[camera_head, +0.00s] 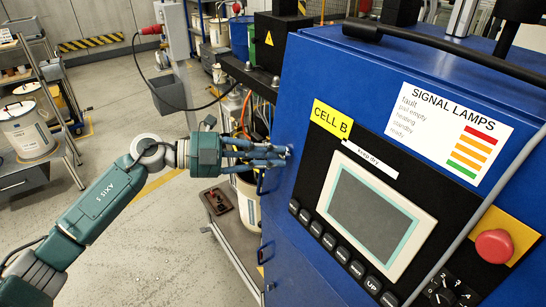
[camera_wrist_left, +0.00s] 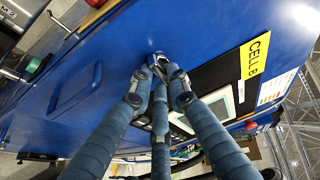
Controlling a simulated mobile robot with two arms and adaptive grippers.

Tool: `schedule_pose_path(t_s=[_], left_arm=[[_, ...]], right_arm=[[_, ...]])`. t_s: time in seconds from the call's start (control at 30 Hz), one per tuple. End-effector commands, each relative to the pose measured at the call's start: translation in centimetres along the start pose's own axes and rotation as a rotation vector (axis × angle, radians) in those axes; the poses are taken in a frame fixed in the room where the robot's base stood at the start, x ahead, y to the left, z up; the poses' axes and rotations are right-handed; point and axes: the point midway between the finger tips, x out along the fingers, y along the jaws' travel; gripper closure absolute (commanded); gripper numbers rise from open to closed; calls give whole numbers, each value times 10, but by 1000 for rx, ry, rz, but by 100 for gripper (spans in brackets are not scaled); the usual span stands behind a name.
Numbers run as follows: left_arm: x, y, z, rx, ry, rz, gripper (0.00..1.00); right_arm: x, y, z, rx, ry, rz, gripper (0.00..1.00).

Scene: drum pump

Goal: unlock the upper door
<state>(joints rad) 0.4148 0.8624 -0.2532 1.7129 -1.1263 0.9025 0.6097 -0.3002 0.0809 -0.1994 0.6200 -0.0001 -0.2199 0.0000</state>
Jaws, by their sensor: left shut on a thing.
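The blue cabinet (camera_head: 335,75) stands at the right in the head view. Its blue door face (camera_wrist_left: 115,50), with a blue bar handle (camera_wrist_left: 76,90), fills much of the left wrist view. My left gripper (camera_head: 284,154) reaches the cabinet's left side from the left. In the wrist view its fingers (camera_wrist_left: 158,72) close together around a small metallic lock part (camera_wrist_left: 156,58) on the door face. The fingers mostly hide this part, so I cannot tell whether it is a key or a knob, or how it is turned. The door looks closed. My right gripper is not in view.
The cabinet front carries a screen (camera_head: 375,222), a row of buttons (camera_head: 330,241), a red stop button (camera_head: 494,246) and a yellow CELL B label (camera_head: 332,120). A shelf cart with a bucket (camera_head: 26,130) stands at the left. The floor (camera_head: 120,95) between is largely clear.

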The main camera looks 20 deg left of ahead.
Motion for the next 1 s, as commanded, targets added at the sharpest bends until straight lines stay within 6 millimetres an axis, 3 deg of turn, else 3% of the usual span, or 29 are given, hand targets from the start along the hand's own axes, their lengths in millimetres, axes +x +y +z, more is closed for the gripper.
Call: schedule_pose_path(t_s=[0.1,0.13,0.17,0.57,1.0], left_arm=[[0,1,0,3,-1,2,100],[0,1,0,2,-1,2,80],[0,1,0,2,-1,2,76],[-7,2,0,-3,-1,2,76],[-93,3,0,-3,-2,6,76]], right_arm=[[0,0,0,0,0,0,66],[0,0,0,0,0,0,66],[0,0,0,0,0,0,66],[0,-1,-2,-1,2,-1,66],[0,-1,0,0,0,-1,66]])
